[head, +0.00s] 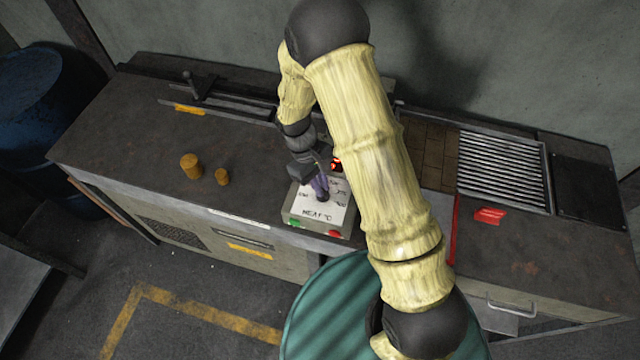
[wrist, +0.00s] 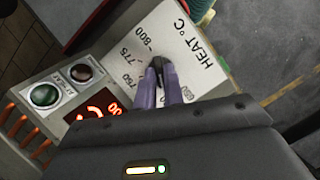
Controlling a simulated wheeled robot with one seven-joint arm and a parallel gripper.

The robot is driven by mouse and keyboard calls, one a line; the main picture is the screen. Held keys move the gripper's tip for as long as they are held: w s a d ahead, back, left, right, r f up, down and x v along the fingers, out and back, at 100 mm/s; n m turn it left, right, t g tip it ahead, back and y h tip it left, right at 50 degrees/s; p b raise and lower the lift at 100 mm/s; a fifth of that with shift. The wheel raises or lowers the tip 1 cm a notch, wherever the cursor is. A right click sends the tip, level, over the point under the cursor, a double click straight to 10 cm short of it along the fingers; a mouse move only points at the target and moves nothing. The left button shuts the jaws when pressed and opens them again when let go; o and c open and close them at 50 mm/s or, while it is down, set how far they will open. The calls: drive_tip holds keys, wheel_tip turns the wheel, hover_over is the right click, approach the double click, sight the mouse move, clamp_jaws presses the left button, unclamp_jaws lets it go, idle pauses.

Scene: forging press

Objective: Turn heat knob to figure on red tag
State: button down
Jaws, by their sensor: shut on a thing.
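The heat panel (head: 306,208) is a pale sloped plate marked HEAT °C on a box at the bench's front edge; it also shows in the wrist view (wrist: 187,38). Figures 800 and 775 are readable there; lower ones are partly hidden. The dark heat knob (wrist: 158,64) stands in the plate's middle. My gripper (wrist: 165,80) has its purple fingers shut on the knob; in the head view it reaches down over the panel (head: 321,183). The knob's pointer is hidden. A red tag (head: 489,215) lies on the bench to the right, its figure too small to read.
A lit red display (wrist: 97,106) is partly covered by my gripper, beside a green button (wrist: 44,95) and a dark button (wrist: 81,72). Two yellow-brown cylinders (head: 191,166) stand left of the panel. A metal roller grate (head: 500,170) is at right. A green drum top (head: 325,310) is in front.

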drive_tip(key=shift+w+m, duration=0.1)
drive_tip(key=shift+m, duration=0.2)
drive_tip(key=c, duration=1.5)
unclamp_jaws()
drive_tip(key=b+v, duration=0.3)
drive_tip(key=v, duration=1.4)
drive_tip(key=shift+d+r+b, duration=0.2)
drive_tip(key=shift+r+b, duration=0.1)
drive_tip(key=shift+b, duration=0.05)
